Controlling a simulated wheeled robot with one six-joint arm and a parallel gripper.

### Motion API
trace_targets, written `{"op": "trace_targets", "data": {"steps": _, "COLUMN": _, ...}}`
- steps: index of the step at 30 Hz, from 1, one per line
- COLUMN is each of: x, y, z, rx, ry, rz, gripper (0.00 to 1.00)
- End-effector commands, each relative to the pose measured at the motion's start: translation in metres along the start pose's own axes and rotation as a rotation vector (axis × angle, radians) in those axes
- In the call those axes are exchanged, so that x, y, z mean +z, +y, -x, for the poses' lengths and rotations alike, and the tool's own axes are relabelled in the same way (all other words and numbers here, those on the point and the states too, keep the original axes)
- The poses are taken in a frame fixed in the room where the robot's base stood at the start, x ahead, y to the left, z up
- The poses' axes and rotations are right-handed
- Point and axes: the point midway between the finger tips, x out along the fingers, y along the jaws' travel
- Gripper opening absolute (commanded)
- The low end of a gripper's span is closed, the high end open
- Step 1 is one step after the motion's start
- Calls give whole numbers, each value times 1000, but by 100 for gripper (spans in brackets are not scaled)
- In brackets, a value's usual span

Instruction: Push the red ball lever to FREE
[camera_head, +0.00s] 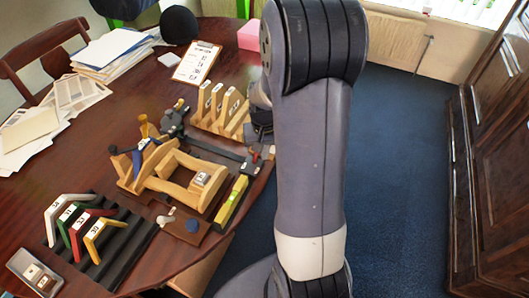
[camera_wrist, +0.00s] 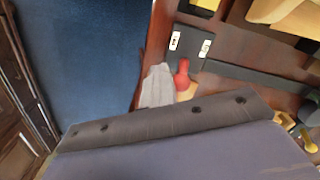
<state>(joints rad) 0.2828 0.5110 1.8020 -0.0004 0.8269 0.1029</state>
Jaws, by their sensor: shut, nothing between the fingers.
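The red ball lever (camera_wrist: 182,74) shows in the wrist view as a red knob on a short red stem, close to the table edge. Two small white labels, one on the left (camera_wrist: 175,40) and one on the right (camera_wrist: 206,48), lie beyond it on a dark plate; I cannot read them. My gripper (camera_wrist: 158,72) is shut and empty, its grey fingers just left of the red ball. I cannot tell whether they touch it. In the head view my arm hides most of the gripper, and a small red spot (camera_head: 271,152) shows near the dark bar's end.
A wooden saddle frame (camera_head: 165,185) stands on the table, with a yellow-green level (camera_head: 232,202) beside it. Numbered wooden pieces (camera_head: 222,108) stand behind, and coloured angle pieces (camera_head: 82,228) sit on a black rack. Open blue floor (camera_head: 400,160) lies right of the table.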

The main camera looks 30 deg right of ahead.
Motion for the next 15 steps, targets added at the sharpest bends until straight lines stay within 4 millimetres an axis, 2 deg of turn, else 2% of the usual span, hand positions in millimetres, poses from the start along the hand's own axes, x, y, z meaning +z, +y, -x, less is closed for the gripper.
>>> {"op": "trace_targets", "data": {"steps": 15, "x": -5, "y": -14, "z": -4, "rx": 0, "ry": -9, "rz": 2, "gripper": 0}}
